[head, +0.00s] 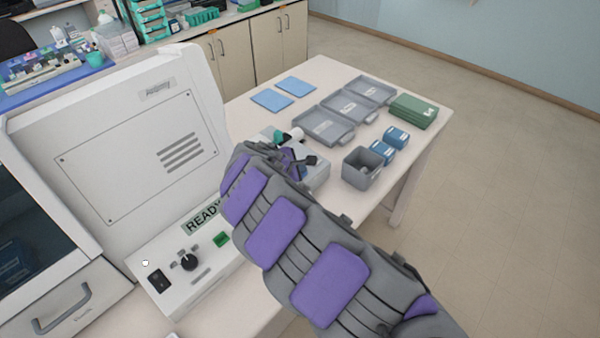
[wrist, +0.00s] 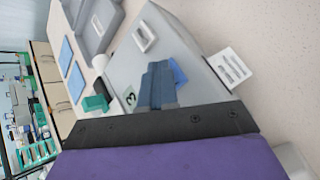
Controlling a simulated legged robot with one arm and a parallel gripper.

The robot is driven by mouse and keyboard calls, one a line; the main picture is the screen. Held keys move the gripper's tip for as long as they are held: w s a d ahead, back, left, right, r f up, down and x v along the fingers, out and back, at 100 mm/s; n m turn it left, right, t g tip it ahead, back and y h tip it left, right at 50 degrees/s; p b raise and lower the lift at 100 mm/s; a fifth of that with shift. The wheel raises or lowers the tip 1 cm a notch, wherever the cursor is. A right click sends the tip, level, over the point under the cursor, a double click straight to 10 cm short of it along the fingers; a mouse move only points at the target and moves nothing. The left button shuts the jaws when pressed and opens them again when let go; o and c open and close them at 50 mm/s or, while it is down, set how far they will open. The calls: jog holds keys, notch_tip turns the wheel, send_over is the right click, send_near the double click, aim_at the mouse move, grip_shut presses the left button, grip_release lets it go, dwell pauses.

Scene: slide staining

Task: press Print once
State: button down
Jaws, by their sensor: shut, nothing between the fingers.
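A pale grey device (wrist: 120,62) with a sloped top fills the middle of the wrist view; in the head view its body (head: 318,172) is partly hidden behind my arm. My gripper (wrist: 159,68) is shut and empty, its blue-grey fingers over the device's top. A bright blue patch (wrist: 180,74), perhaps a button, shows just right of the fingertips and is partly covered by them. I cannot read a Print label on it or tell whether the fingers touch it. A small green label reading 3 (wrist: 129,97) lies left of the fingers.
A white piece with dark slots (wrist: 232,68) sticks out at the device's edge. A large white machine (head: 130,150) with a READY display (head: 202,216) stands left. Grey trays (head: 345,106), an open grey box (head: 362,168), blue boxes (head: 396,137) and green boxes (head: 413,110) occupy the table.

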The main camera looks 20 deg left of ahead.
jog(key=shift+r, duration=0.1)
jog(key=shift+r+p, duration=0.65)
jog(key=shift+p, duration=0.15)
notch_tip(320, 180, up, 5)
jog(key=p, duration=0.4)
dwell(0.9)
